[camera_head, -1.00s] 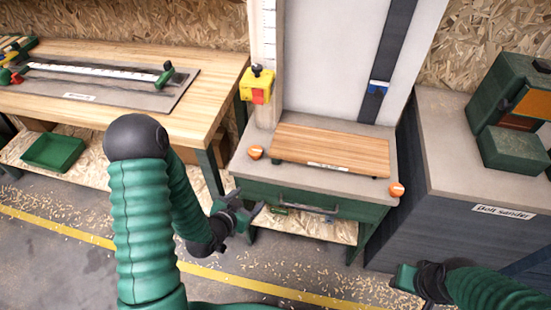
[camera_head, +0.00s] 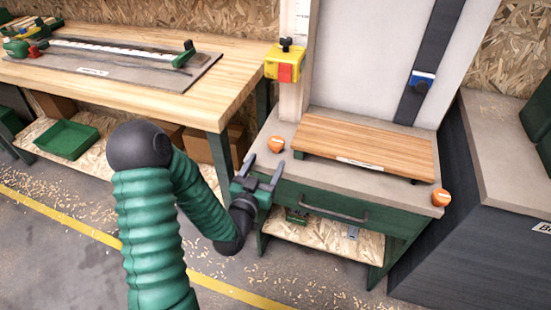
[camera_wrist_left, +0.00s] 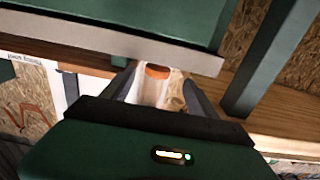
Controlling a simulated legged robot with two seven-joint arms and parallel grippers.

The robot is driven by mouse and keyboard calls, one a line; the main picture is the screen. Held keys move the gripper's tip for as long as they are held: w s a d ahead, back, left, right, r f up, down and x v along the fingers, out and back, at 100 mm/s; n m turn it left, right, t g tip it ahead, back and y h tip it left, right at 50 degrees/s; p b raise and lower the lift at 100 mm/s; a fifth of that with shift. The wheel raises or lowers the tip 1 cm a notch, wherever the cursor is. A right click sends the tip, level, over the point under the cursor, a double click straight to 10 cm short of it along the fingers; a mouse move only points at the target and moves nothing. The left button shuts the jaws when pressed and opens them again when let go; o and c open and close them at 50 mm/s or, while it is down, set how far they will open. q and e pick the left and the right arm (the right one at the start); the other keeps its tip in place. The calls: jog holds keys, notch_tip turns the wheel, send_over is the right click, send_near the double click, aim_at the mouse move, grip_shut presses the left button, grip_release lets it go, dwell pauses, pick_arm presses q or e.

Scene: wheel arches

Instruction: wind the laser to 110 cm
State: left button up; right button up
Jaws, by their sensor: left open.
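A yellow box with a red front (camera_head: 285,63) and a black knob (camera_head: 286,44) on top sits on a pale upright post with scale marks (camera_head: 302,18). The marks are too small to read. A blue and white slider (camera_head: 421,81) sits on a dark slanted rail (camera_head: 437,50). I cannot tell which part is the laser. My left gripper (camera_head: 264,168) is open and empty, in front of the bench's left front corner, below the yellow box. In the left wrist view an orange knob (camera_wrist_left: 157,71) shows between the open fingers (camera_wrist_left: 155,90). My right gripper is out of view.
The grey bench holds a wooden board (camera_head: 365,146), with orange knobs at the left (camera_head: 276,144) and right (camera_head: 440,197). A drawer handle (camera_head: 335,213) is on its front. A wooden workbench (camera_head: 150,110) stands left, and a dark cabinet (camera_head: 480,240) right.

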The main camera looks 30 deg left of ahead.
aim_at(275, 145)
pick_arm(q)
jog(key=shift+p+x, duration=0.5)
jog(key=shift+x, duration=0.6)
jog(key=x, duration=0.5)
jog(key=shift+w+d+b, duration=0.15)
jog(key=shift+b, duration=0.15)
jog(key=shift+w, duration=0.55)
jog(key=c, duration=1.4)
jog(key=shift+o, duration=0.2)
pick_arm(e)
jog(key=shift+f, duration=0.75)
pick_arm(q)
jog(key=shift+a+m+h, duration=0.2)
jog(key=shift+m+h, duration=0.2)
jog(key=shift+h, duration=0.2)
